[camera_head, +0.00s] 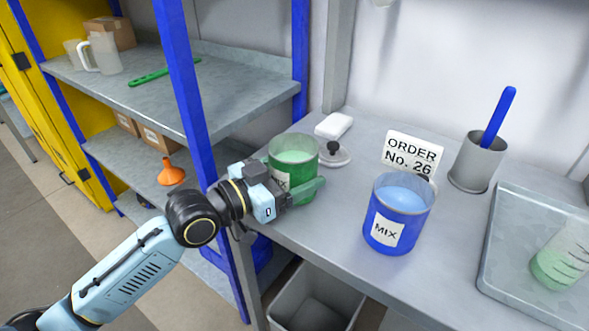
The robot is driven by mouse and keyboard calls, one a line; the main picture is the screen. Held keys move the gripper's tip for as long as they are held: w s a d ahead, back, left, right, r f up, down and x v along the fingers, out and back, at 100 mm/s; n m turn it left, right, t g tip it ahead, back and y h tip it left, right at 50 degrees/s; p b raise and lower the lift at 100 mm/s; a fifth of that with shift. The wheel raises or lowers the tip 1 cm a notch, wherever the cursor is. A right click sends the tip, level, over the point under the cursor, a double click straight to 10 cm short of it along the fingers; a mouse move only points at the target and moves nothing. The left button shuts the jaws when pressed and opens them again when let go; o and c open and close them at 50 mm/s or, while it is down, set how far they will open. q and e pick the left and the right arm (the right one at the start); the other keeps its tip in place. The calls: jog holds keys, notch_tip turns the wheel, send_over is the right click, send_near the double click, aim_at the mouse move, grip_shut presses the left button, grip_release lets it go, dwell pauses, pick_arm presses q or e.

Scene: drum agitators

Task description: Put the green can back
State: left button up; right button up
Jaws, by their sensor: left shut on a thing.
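The green can (303,171) with a MIX label and pale green contents is upright at the left end of the grey bench. My left gripper (303,193) reaches in from the left and is shut on the green can, with a finger along its near side. I cannot tell whether the can's base touches the bench, as the gripper hides part of it. My right gripper is not in view.
A blue MIX can (399,214) stands to the right, before an order card (412,153). A grey cup (476,164) holds a blue stick. A tray (501,240) carries a beaker. Left are a shelf rack (225,88) with a blue post and a grey bin (318,295) below.

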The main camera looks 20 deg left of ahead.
pick_arm(q)
jog(key=shift+f, duration=0.15)
jog(key=o, duration=1.3)
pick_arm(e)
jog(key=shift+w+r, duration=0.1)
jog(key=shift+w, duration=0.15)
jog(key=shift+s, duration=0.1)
pick_arm(q)
jog(key=shift+f+b, duration=0.15)
jog(key=shift+b, duration=0.4)
jog(key=p+v, duration=0.2)
jog(key=v, duration=1.1)
jog(key=shift+s+d+f, duration=0.1)
jog(key=shift+s+f, duration=0.05)
jog(key=shift+s, duration=0.2)
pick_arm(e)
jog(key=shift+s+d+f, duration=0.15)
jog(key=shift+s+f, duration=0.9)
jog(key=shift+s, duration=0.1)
